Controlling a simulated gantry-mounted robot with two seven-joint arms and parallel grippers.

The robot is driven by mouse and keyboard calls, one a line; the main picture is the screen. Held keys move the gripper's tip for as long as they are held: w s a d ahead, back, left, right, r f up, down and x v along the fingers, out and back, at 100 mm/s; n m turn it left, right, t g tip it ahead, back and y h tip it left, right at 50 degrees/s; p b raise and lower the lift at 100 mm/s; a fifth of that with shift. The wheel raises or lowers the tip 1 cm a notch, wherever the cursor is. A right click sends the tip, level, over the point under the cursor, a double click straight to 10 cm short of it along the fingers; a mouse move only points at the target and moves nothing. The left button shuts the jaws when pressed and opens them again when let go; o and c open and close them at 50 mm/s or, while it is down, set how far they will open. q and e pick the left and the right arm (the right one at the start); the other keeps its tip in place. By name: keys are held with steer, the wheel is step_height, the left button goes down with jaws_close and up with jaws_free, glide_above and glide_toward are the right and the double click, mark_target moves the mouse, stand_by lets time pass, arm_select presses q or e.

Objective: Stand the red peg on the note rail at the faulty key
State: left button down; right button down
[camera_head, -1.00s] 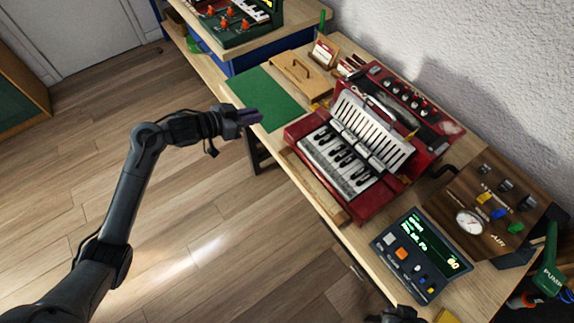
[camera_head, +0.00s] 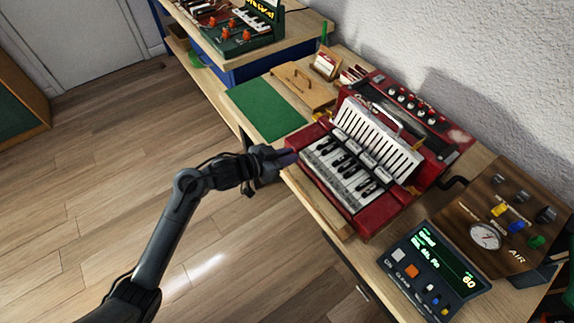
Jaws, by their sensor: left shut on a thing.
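A red accordion (camera_head: 375,218) lies on the bench with its white and black piano keys (camera_head: 342,172) facing up. A pale wooden rail (camera_head: 322,208) runs along the near side of the keys. My left gripper (camera_head: 287,158) is at the far left end of the keyboard, close to the rail's upper end. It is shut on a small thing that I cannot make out. I cannot tell whether the gripper touches the accordion. I cannot pick out the red peg, nor which key is faulty. My right gripper is not in view.
A green mat (camera_head: 266,108) and a wooden board with a handle (camera_head: 298,84) lie beyond the accordion. A control box with a lit display (camera_head: 434,272) and a wooden air panel with a gauge (camera_head: 485,236) stand at the right. A white wall backs the bench.

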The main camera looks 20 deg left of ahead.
mark_target(287, 171)
arm_select(q)
step_height(287, 171, down, 4)
steer(key=shift+f+b, duration=0.1)
steer(key=shift+b, duration=0.9)
steer(key=c, duration=1.1)
jaws_free()
